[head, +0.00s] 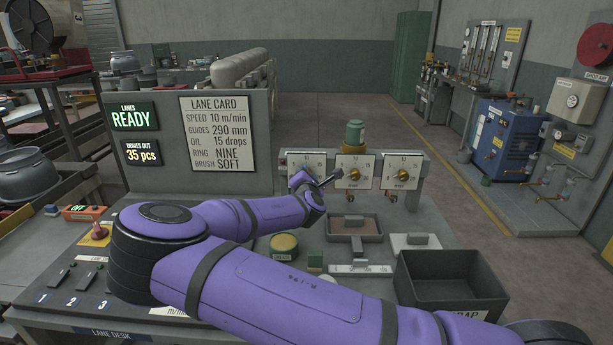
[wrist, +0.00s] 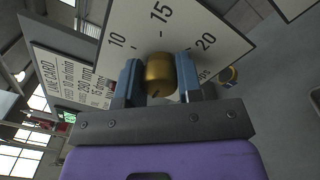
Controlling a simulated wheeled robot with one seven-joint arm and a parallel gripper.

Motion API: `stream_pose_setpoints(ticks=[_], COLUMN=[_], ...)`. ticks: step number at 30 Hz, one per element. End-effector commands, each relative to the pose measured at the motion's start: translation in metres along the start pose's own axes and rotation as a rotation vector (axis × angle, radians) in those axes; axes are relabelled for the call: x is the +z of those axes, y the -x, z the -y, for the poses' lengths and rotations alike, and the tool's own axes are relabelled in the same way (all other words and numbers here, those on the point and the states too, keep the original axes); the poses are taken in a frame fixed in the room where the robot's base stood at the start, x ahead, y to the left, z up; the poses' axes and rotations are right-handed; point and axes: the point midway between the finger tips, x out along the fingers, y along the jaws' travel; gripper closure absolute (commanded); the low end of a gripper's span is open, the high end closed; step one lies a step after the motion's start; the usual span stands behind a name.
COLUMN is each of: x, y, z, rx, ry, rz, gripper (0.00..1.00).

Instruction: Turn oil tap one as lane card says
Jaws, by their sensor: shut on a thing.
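Three white dial plates stand in a row at the back of the desk, with brass taps on the middle plate (head: 354,172) and right plate (head: 402,178). My gripper (head: 301,180) is at the left plate (head: 314,160) and hides its tap in the head view. In the wrist view my gripper (wrist: 160,80) is shut on a brass tap (wrist: 160,70), one blue finger on each side. The plate behind it (wrist: 205,30) reads 10, 15 and 20. I cannot tell exactly where the tap points. The lane card (head: 218,133) says oil 15 drops.
A green-topped container (head: 355,136) stands behind the middle plate. A shallow tray (head: 340,227), a green-and-yellow round item (head: 284,245) and a dark scrap bin (head: 450,283) lie in front of the plates. My arm crosses above the desk.

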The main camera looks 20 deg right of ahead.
Motion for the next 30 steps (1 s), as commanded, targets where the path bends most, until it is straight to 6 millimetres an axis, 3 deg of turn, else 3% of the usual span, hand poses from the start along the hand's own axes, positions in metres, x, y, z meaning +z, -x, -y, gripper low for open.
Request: stream_pose_setpoints(ticks=[30], x=[0.0001], y=[-0.0002], z=[-0.0001], rx=[0.020], ry=[-0.968], rz=[0.041], gripper=[0.90])
